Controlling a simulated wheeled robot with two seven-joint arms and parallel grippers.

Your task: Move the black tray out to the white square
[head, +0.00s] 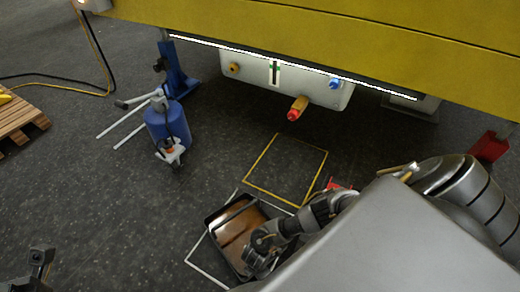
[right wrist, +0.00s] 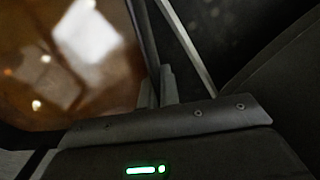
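The black tray (head: 226,208) lies on the dark floor with glossy brown liquid in it. The white square (head: 206,275) is an outline on the floor, and its lines show around the tray on the left, far and near sides. My arm hides part of its right side. My right gripper (head: 258,254) is at the tray's right side. In the right wrist view, its two fingers (right wrist: 160,86) are close together on the tray's wall (right wrist: 143,40). My left gripper (head: 40,258) is at the lower left, away from the tray; its opening is unclear.
A yellow square outline (head: 262,157) lies empty beyond the tray. A white tank (head: 240,77) with a red-tipped fitting (head: 297,108) hangs under the yellow boom (head: 300,32). A blue canister (head: 167,128), a blue stand (head: 176,75) and a pallet (head: 20,118) stand left.

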